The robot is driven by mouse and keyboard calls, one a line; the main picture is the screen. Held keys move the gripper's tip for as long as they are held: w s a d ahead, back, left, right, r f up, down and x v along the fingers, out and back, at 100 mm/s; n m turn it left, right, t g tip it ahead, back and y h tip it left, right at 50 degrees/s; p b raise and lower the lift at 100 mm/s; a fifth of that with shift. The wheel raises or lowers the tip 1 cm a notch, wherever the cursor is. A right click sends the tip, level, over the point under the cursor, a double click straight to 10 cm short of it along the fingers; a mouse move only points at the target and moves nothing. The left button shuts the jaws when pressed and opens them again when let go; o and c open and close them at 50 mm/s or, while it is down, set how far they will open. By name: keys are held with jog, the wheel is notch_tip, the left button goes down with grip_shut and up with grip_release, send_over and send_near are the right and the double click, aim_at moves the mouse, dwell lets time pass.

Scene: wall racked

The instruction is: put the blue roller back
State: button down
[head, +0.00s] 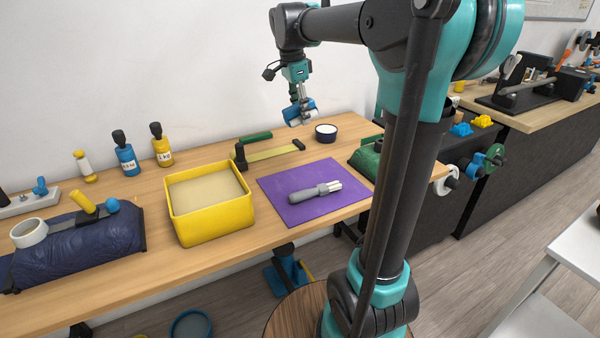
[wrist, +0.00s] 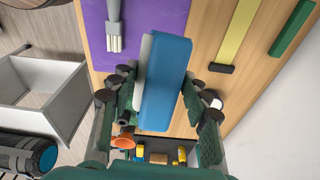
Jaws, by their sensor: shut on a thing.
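My gripper (head: 300,102) hangs above the back of the wooden bench, behind the purple mat. It is shut on the blue roller (head: 295,116), which shows blue with a white part. In the wrist view the roller (wrist: 166,85) fills the space between the two fingers of my gripper (wrist: 160,88), its blue face towards the camera and a pale strip along its left side. The roller is held clear of the bench top. Its far side is hidden, and I cannot tell which fixture on the bench it belongs to.
A grey tool (head: 313,193) lies on the purple mat (head: 275,210). A yellow bin (head: 212,227), a dark bowl (head: 326,133), a yellow bar (head: 272,154) and a green bar (head: 255,137) are on the bench. Bottles stand at the back left. Colored items hang on the black bench front at right.

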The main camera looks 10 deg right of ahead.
notch_tip(320, 180, down, 19)
jog(key=shift+s+r, duration=0.1)
dwell(0.4)
jog(key=c, duration=0.8)
grip_release()
jog(key=shift+o, duration=0.2)
